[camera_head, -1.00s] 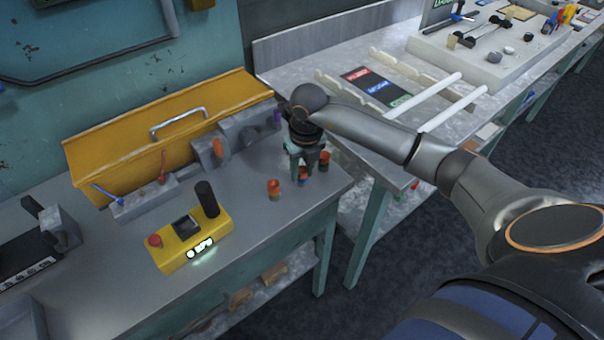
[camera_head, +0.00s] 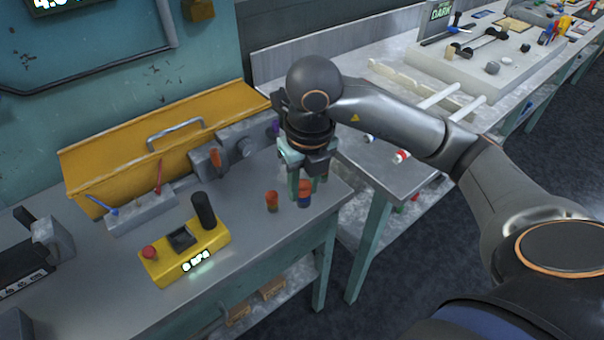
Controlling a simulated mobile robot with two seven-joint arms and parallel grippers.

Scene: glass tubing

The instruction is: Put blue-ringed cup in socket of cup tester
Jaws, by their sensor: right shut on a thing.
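The yellow cup tester (camera_head: 213,241) stands on the near grey bench, with a dark square socket (camera_head: 181,237), a black post, a red button and a lit display. The socket looks empty. My right gripper (camera_head: 306,187) is at the bench's right end, fingers pointing down, shut on a small orange-topped cup with a bluish band (camera_head: 305,193). The fingers and wrist partly hide this cup; I cannot tell if it touches the bench. A similar orange and dark cup (camera_head: 272,201) stands just left of the gripper. My left gripper is out of view.
Bare bench top lies between the cups and the tester. A second table (camera_head: 350,150) with white tubes stands to the right.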

